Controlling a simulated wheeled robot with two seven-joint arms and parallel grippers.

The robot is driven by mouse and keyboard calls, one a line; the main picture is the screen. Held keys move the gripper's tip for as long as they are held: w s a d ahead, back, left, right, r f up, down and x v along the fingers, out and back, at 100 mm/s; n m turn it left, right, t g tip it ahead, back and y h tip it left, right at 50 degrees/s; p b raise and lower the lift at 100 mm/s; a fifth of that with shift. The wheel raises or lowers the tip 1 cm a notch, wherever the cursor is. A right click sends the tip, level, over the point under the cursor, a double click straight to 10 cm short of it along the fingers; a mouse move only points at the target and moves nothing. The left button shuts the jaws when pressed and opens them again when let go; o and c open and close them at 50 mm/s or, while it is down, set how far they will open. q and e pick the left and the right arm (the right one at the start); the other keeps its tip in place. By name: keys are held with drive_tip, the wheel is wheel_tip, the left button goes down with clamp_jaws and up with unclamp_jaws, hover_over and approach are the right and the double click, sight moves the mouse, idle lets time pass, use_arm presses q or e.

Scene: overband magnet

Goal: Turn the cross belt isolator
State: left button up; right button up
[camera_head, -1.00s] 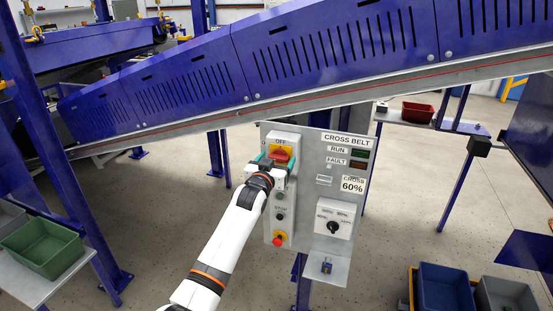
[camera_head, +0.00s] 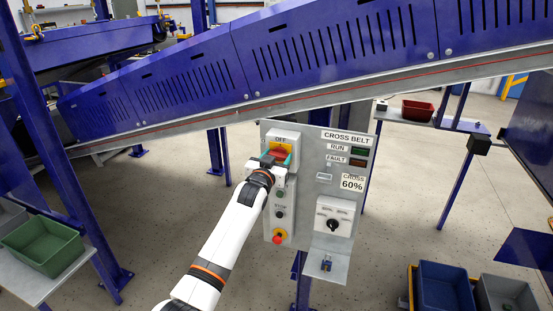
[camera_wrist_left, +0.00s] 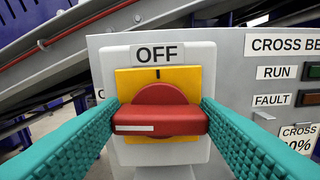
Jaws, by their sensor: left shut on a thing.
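The cross belt isolator is a red rotary handle (camera_wrist_left: 160,118) on a yellow plate (camera_wrist_left: 190,79), with an OFF label (camera_wrist_left: 158,53) above it. In the head view the handle (camera_head: 279,152) is at the upper left of the control panel. The handle bar lies level, its white line at the left end; a black tick marks the top of the plate. My left gripper (camera_head: 277,158) is shut on the handle, its teal fingers at the bar's left and right ends. My right gripper is in neither view.
The grey panel (camera_head: 308,205) also carries RUN and FAULT lamps, a black selector knob (camera_head: 333,225), and a red stop button (camera_head: 278,239) below the isolator. A blue conveyor (camera_head: 300,55) slopes above. Bins (camera_head: 445,285) stand at lower right, and a green bin (camera_head: 45,245) at left.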

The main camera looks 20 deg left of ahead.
use_arm(q)
drive_tip(key=m, duration=0.4)
drive_tip(key=shift+m+b, duration=0.4)
drive_tip(key=m, duration=0.3)
drive_tip(key=shift+d+m, duration=0.1)
drive_tip(key=shift+m, duration=0.2)
drive_tip(key=m, duration=0.4)
drive_tip(key=shift+d+f, duration=0.1)
drive_tip(key=shift+f+m, duration=0.1)
drive_tip(key=shift+m, duration=2.3)
drive_tip(key=o, duration=1)
